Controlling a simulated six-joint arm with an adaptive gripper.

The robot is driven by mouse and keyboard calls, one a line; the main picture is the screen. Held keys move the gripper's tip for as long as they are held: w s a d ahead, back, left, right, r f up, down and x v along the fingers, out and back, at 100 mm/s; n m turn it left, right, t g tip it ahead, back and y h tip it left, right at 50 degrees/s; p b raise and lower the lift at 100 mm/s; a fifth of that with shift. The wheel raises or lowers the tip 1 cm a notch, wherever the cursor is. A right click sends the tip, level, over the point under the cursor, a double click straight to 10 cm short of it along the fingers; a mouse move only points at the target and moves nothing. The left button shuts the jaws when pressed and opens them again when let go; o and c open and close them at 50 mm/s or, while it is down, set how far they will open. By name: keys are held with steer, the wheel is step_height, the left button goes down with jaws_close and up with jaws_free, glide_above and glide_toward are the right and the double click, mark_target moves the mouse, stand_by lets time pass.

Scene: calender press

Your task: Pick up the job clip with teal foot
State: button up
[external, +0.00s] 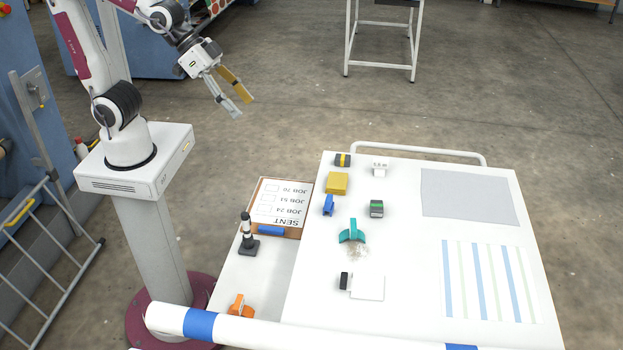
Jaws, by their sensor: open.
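The only clearly teal thing I see is an arched teal piece (352,232) on the white table, left of its middle. I take it for the job clip with teal foot, but it is too small to be sure. A grey speckled patch lies just in front of it. My gripper (245,106) is open and empty, with its two fingers apart. It is high at the upper left, well away from the table and the teal piece.
Near the teal piece are a blue clip (328,205), a dark block with green (376,209) and a yellow block (337,183). A black-and-white upright piece (247,236) and an orange piece (240,307) stand left. A grey mat (468,196) lies right.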

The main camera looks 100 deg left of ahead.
steer(key=w+d+f+n+t, duration=0.1)
steer(key=w+d+f, duration=0.1)
steer(key=w, duration=0.6)
steer(key=w+d+f+t, duration=0.1)
steer(key=w+d+f, duration=0.15)
steer(key=w, duration=0.45)
steer(key=n+t+y, duration=0.1)
steer(key=t+y, duration=0.1)
steer(key=t, duration=0.3)
glide_above(353, 232)
steer(key=s+a, duration=0.2)
steer(key=s, duration=0.1)
step_height(353, 232, down, 17)
steer(key=s+f, duration=0.1)
steer(key=f, duration=0.2)
steer(key=s+f+t+y, duration=0.1)
steer(key=f, duration=0.3)
steer(key=s+f+t, duration=0.1)
steer(key=f, duration=0.2)
steer(key=shift+s+f+y, duration=0.15)
steer(key=shift+s+y, duration=0.15)
steer(key=shift+s, duration=0.05)
steer(key=shift+s+f+m+t, duration=0.3)
steer(key=shift+s+f+t, duration=0.1)
steer(key=shift+s+f, duration=0.2)
steer(key=shift+w, duration=0.1)
steer(key=shift+w+a+r, duration=0.1)
steer(key=shift+w, duration=1.15)
